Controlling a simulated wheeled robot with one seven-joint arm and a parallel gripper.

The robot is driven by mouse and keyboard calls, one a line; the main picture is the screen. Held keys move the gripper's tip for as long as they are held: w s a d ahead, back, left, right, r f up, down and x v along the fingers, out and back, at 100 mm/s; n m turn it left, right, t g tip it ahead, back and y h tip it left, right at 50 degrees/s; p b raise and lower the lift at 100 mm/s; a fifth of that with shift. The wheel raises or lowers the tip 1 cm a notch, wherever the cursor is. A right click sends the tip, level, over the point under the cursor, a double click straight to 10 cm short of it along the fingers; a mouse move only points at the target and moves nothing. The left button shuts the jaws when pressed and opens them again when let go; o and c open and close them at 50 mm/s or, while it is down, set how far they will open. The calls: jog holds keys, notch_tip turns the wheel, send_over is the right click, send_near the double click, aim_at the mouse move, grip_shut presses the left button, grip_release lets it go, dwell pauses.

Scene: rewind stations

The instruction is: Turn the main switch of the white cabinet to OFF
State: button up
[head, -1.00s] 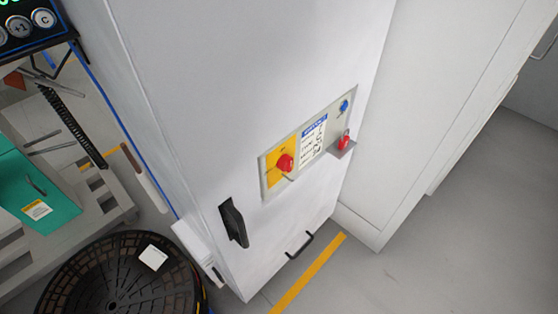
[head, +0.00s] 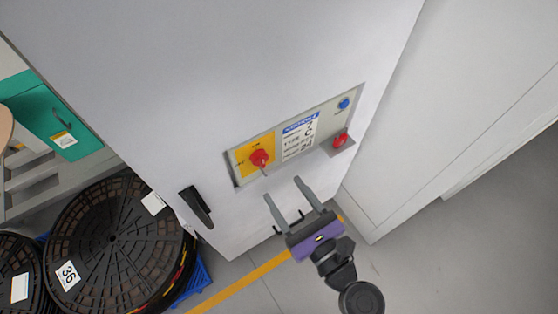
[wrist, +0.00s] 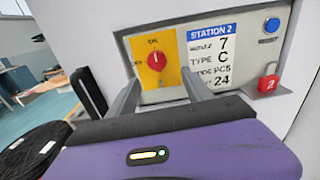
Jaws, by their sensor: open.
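The white cabinet (head: 210,60) stands in front of me with a grey panel on its face. Its main switch, a red knob (head: 259,158) on a yellow plate (head: 240,153), sits at the panel's left. In the wrist view the red knob (wrist: 157,60) has its white mark pointing up, toward the ON label; an OFF label seems to be at its left. My gripper (head: 289,190) is open and empty, below and in front of the panel, apart from the knob. In the wrist view its fingers (wrist: 160,92) reach up toward the panel, below the knob.
A label card (head: 300,137), a blue button (head: 344,103) and a red padlock (head: 340,140) on a small ledge lie right of the switch. A black handle (head: 195,207) projects at lower left. Black reels (head: 110,245) stand on the floor at left. Floor at right is clear.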

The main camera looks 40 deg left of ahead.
aim_at(263, 164)
jog(key=x, duration=0.6)
jog(key=shift+s+a+r+p, duration=0.1)
jog(key=shift+a+r+p, duration=0.3)
jog(key=shift+a, duration=0.1)
jog(key=shift+x, duration=0.85)
jog(key=shift+d, duration=0.1)
jog(key=shift+c, duration=0.2)
grip_shut()
